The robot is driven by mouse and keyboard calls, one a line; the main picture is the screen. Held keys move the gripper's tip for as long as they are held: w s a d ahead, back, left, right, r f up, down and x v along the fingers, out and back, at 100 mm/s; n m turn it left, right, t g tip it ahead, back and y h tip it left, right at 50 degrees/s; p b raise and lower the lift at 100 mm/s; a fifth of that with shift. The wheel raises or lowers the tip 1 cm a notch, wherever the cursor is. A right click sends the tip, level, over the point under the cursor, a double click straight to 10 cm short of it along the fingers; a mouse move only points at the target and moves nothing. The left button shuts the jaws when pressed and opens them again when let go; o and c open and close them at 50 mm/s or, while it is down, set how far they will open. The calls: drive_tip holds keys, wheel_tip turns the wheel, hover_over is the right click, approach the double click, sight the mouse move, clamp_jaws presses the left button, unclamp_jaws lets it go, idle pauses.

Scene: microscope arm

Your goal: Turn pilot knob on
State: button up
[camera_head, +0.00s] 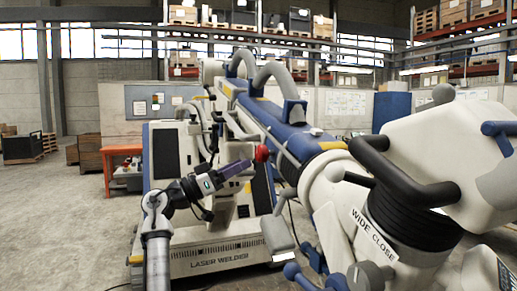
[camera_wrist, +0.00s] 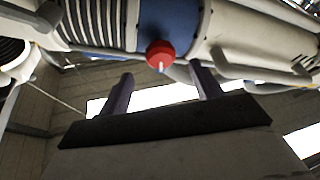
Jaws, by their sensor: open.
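The pilot knob is a red round knob (camera_head: 262,153) with a white mark, on the underside of the blue and white arm of the laser welder. In the wrist view the red knob (camera_wrist: 160,52) is at upper centre, on a blue section. My gripper (camera_head: 248,164) is just left of the knob in the head view. In the wrist view my gripper (camera_wrist: 160,70) is open, with one finger on each side below the knob. The fingers look empty; I cannot tell whether their tips touch the knob.
The welder's white and blue base (camera_head: 225,258) stands behind my arm. A large white head with black handles (camera_head: 405,175) fills the right foreground. Hoses (camera_head: 278,75) arch over the welder's arm. Floor at left (camera_head: 50,220) is clear, with wooden crates (camera_head: 88,152) farther back.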

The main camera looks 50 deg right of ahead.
sight(257, 156)
drive_tip(key=p+x, duration=0.2)
drive_tip(key=x, duration=0.5)
drive_tip(key=shift+d+r, duration=0.1)
drive_tip(key=shift+d, duration=0.05)
drive_tip(key=c, duration=1)
